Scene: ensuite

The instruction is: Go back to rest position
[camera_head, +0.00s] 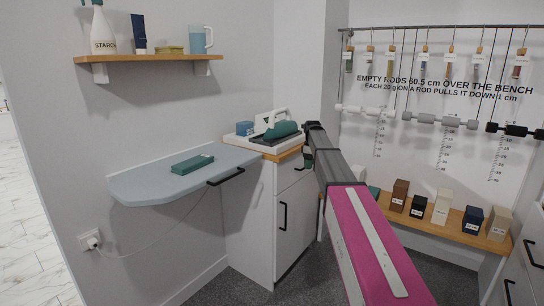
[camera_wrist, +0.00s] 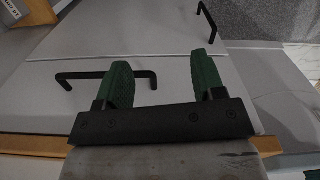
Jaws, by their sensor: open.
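My gripper (camera_wrist: 163,72) is in the wrist view, its two green fingers spread apart with nothing between them. Behind the fingers are pale cabinet fronts with a black bar handle (camera_wrist: 105,78) and a second black handle (camera_wrist: 207,20). In the head view my arm, pink and dark grey, reaches from the bottom right up to the white cabinet (camera_head: 250,222). Its far end is beside the cabinet's right edge.
A blue-grey fold-down board (camera_head: 140,187) holds a green block (camera_head: 192,165). A green iron-like object (camera_head: 282,131) rests on the cabinet top. A wooden shelf (camera_head: 150,58) is above. At right, a bench (camera_head: 450,228) carries several boxes below hanging rods (camera_head: 440,119).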

